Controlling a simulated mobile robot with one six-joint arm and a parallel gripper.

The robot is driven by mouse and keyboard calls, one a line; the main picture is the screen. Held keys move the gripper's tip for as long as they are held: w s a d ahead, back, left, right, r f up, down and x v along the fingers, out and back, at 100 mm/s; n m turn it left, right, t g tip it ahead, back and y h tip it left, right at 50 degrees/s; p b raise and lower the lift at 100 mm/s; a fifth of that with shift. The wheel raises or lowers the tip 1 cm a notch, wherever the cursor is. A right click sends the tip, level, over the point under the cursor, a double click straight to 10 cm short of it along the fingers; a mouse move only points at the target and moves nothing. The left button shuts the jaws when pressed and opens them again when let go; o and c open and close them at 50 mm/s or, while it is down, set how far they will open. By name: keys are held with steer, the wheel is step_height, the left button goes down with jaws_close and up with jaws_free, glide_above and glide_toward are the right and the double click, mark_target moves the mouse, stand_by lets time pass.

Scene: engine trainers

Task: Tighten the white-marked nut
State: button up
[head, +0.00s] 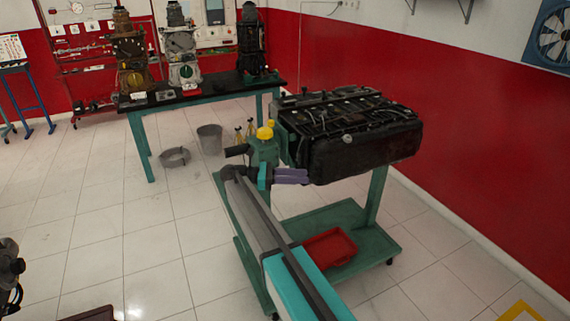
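A black engine (365,155) is mounted on a green wheeled stand (372,195). I cannot clearly make out a white-marked nut. A small pale round spot (347,138) shows on the engine's near side, too small to identify. My gripper (304,177) has purple-grey fingers pointing right, at the lower left end of the engine in the picture. The fingers appear close together, but their opening cannot be made out. Whether they touch the engine cannot be told. My arm hides part of the stand.
A red tray (328,249) lies on the stand's lower shelf. A yellow-capped green part (264,134) rises beside my gripper. Behind it, a grey bucket (210,140) and a round pan (174,157) sit on the floor. A bench (200,93) holds several engine models.

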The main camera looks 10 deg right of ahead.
steer(key=s+d+f+m+g+y+b, duration=0.15)
steer(key=s+d+f, duration=0.35)
steer(key=s+f, duration=0.6)
steer(key=s+d+f+g+y, duration=0.1)
steer(key=s+d+f+y, duration=0.25)
steer(key=s+f, duration=0.7)
steer(key=s+d+f+m+g+y+b, duration=0.1)
steer(key=s+d+f, duration=0.55)
steer(key=f, duration=0.75)
steer(key=s+a+f+m+g+y, duration=0.1)
steer(key=s+a+f+m+y, duration=0.15)
steer(key=s+f, duration=0.45)
steer(key=s+a+f+m+y, duration=0.2)
steer(key=s+f+y, duration=0.15)
steer(key=s, duration=0.75)
steer(key=s+a+f+m+y, duration=0.3)
steer(key=s+a+m+y, duration=0.2)
steer(key=s+a+m, duration=0.3)
steer(key=shift+s+a+f+m+t+y, duration=0.3)
steer(key=shift+a+f+m+t, duration=0.15)
steer(key=shift+a+m, duration=1)
steer(key=shift+d, duration=0.15)
steer(key=shift+s, duration=0.15)
